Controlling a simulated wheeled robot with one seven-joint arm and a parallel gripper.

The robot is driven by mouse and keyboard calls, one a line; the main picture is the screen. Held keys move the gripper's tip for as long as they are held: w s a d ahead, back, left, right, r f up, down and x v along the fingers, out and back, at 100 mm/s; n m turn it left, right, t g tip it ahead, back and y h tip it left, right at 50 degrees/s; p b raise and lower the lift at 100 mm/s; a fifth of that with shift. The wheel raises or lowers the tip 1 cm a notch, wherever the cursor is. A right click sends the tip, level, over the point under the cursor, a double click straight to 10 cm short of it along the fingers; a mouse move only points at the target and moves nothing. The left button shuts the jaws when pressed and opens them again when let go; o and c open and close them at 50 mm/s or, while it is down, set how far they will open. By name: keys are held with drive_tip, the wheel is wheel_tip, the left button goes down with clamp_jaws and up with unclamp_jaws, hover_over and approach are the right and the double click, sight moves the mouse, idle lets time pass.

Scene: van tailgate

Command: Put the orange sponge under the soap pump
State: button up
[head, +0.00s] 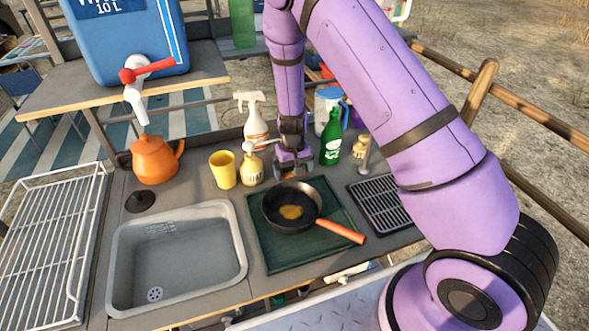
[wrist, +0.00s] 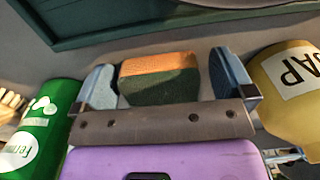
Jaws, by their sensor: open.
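The orange sponge (wrist: 160,67), with a dark green side, sits between the two fingers of my gripper (wrist: 164,86) in the wrist view. The fingers are apart, with a clear gap on the right finger's side and a narrow one on the left. In the head view my gripper (head: 292,163) is low at the counter behind the frying pan, and the sponge is mostly hidden there. The soap pump (head: 251,169) is a yellow bottle with a white pump head, standing just left of my gripper. It also shows at the right in the wrist view (wrist: 284,97).
A yellow cup (head: 223,170) and a spray bottle (head: 255,122) stand near the soap pump. A green bottle (head: 331,142) is right of my gripper. A frying pan (head: 283,218) lies in front on a green board (head: 270,256). The sink (head: 178,258) is front left.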

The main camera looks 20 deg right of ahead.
drive_tip(key=r, duration=0.9)
drive_tip(key=shift+w+r, duration=0.3)
drive_tip(key=shift+r, duration=0.05)
drive_tip(key=shift+s+r, duration=0.2)
drive_tip(key=shift+r, duration=0.4)
drive_tip(key=shift+s, duration=0.1)
wheel_tip(320, 180, up, 13)
drive_tip(key=y, duration=0.1)
hover_over(293, 168)
drive_tip(key=s+d, duration=0.1)
drive_tip(key=s, duration=0.3)
drive_tip(key=s+d+r+t+y, duration=0.1)
drive_tip(key=s+d+r+t, duration=0.1)
drive_tip(key=s+r, duration=0.75)
drive_tip(key=s+d+r+t+h, duration=0.1)
drive_tip(key=s+d+r, duration=0.1)
drive_tip(key=s+r, duration=0.3)
drive_tip(key=s+d+r+t+h, duration=0.1)
drive_tip(key=s+r, duration=0.4)
drive_tip(key=s, duration=0.8)
drive_tip(key=shift+s+d+r+t, duration=0.2)
drive_tip(key=shift+s+d+t, duration=0.2)
drive_tip(key=shift+d+t, duration=0.2)
